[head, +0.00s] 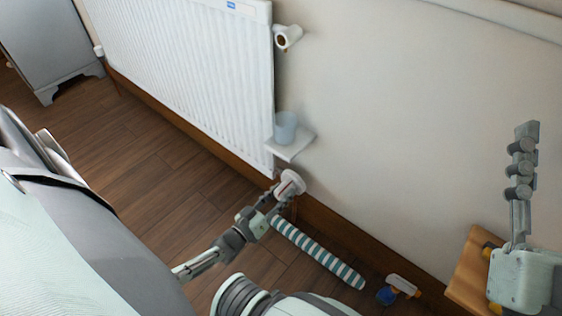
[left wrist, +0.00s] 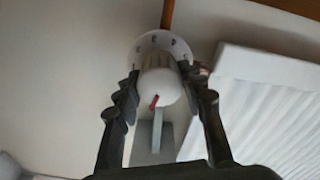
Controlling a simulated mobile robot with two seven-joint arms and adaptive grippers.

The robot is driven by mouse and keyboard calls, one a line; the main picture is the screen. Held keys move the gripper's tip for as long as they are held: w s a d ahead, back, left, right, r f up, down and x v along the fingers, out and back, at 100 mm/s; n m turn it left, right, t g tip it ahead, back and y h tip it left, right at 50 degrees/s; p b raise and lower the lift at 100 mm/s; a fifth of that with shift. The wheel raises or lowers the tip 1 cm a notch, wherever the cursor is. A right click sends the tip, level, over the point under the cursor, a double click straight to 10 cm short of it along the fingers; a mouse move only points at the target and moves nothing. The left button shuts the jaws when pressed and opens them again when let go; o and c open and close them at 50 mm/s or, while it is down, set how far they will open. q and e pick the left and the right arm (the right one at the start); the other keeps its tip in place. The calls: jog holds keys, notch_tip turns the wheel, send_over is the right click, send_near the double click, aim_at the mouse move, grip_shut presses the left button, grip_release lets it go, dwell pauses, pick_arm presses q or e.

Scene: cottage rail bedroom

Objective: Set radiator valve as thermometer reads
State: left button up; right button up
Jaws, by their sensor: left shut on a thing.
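The white radiator valve (head: 290,183) sits low by the radiator's right end, near the floor. My left gripper (head: 280,190) is shut on the valve's knob. In the left wrist view, the fingers hold either side of the white knob (left wrist: 160,84), which has a red mark pointing toward the lower left. Behind it is a pale collar (left wrist: 150,42) with small dark marks, too blurred to read. I cannot make out a thermometer in either view. My right gripper (head: 524,135) is raised in front of the wall at the right, seen edge-on, with nothing visible in it.
The white radiator (head: 190,70) hangs on the wall. A small shelf (head: 301,145) with a translucent cup (head: 285,128) is just above the valve. A striped roll (head: 318,253) and a spray bottle (head: 400,286) lie on the floor. A wooden top (head: 468,272) is at lower right.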

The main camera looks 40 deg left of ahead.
pick_arm(q)
jog(key=shift+n, duration=1.1)
pick_arm(e)
jog(key=shift+d+r, duration=0.15)
jog(key=shift+r, duration=0.15)
pick_arm(q)
jog(key=o, duration=1.1)
pick_arm(e)
jog(key=shift+s, duration=0.1)
pick_arm(q)
jog(key=shift+o, duration=0.2)
jog(key=s+a, duration=0.1)
jog(key=s, duration=1.1)
